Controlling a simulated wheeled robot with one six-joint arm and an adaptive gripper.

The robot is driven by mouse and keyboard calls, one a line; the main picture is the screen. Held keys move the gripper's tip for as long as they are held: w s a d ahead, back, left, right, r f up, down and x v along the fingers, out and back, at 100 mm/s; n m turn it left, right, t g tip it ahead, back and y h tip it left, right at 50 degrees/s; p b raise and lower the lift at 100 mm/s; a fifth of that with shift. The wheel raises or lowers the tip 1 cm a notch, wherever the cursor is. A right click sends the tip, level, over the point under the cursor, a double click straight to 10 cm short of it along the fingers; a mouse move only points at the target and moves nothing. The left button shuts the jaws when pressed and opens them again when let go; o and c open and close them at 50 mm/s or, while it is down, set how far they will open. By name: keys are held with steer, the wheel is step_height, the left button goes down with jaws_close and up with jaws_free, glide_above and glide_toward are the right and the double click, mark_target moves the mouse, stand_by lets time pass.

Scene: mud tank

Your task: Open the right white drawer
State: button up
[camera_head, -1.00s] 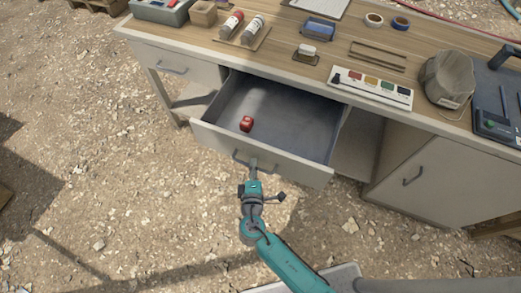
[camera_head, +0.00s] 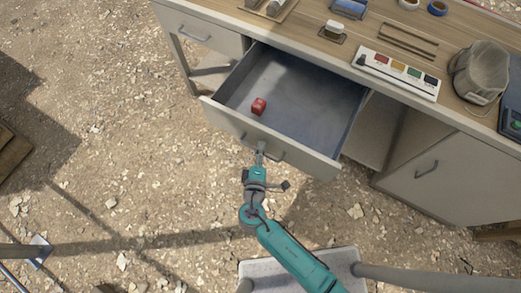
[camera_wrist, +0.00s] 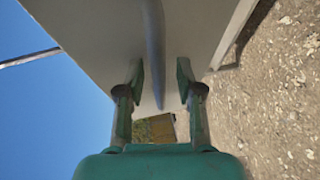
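The right white drawer (camera_head: 300,151) is pulled far out from the workbench. My gripper (camera_head: 261,148) is at the dark bar handle (camera_head: 275,155) on the drawer front. In the wrist view, the handle (camera_wrist: 154,40) runs between the two fingertips of my gripper (camera_wrist: 161,82), with a visible gap on each side. The fingers are apart, and the drawer front (camera_wrist: 90,35) lies just beyond them. Contact with the handle cannot be told.
A closed left drawer (camera_head: 190,27) sits beside the open one. A cupboard door (camera_head: 440,180) is closed at the right. The wooden top (camera_head: 300,38) holds a colour-button panel (camera_head: 398,75) and a grey bag (camera_head: 478,72). Bare gravel ground (camera_head: 130,150) lies in front.

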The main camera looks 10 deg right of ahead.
steer(key=v, duration=1.2)
stand_by(0.3)
stand_by(0.5)
